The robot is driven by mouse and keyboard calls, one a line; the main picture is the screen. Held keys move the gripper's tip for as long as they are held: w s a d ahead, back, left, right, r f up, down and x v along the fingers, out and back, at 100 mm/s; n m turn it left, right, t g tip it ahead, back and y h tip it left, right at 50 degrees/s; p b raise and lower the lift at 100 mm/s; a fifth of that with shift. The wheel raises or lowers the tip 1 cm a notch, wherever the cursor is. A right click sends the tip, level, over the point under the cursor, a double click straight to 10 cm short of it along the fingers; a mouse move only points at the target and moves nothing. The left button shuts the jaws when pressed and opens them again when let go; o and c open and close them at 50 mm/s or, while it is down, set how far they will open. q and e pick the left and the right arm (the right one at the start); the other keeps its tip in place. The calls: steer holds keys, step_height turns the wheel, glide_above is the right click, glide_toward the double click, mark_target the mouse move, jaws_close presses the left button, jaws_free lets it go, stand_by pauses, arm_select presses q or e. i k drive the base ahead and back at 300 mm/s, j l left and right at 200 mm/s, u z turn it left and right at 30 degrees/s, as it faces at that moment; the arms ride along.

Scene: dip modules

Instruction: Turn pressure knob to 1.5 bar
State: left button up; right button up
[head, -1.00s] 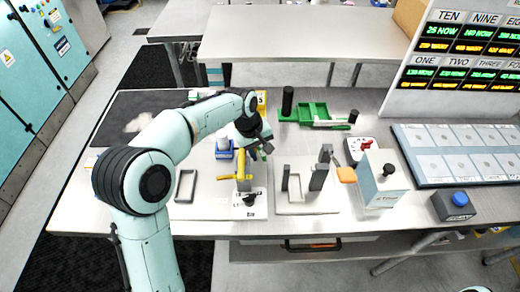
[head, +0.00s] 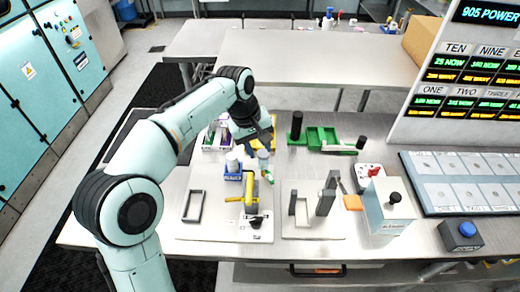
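A black knob (head: 255,222) sits on a light plate (head: 230,234) near the front of the workbench, with printed marks around it too small to read. A yellow handle (head: 247,197) stands just behind the knob on the same plate. My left gripper (head: 258,150) hangs behind the yellow handle, apart from the knob, and points down. Its fingers are small and dark here, and I cannot tell whether they are open or shut. My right gripper is not in view.
A blue holder with a white cup (head: 233,170) stands left of my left gripper. Grey uprights (head: 326,200) stand to the right, with a white box (head: 388,208) beyond. A green tray (head: 322,138) is behind.

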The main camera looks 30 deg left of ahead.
mark_target(255, 223)
steer(key=k+l, duration=0.2)
steer(key=l, duration=0.2)
steer(key=k+l, duration=0.2)
steer(key=l, duration=0.2)
steer(key=k+l, duration=0.15)
steer(key=l, duration=0.25)
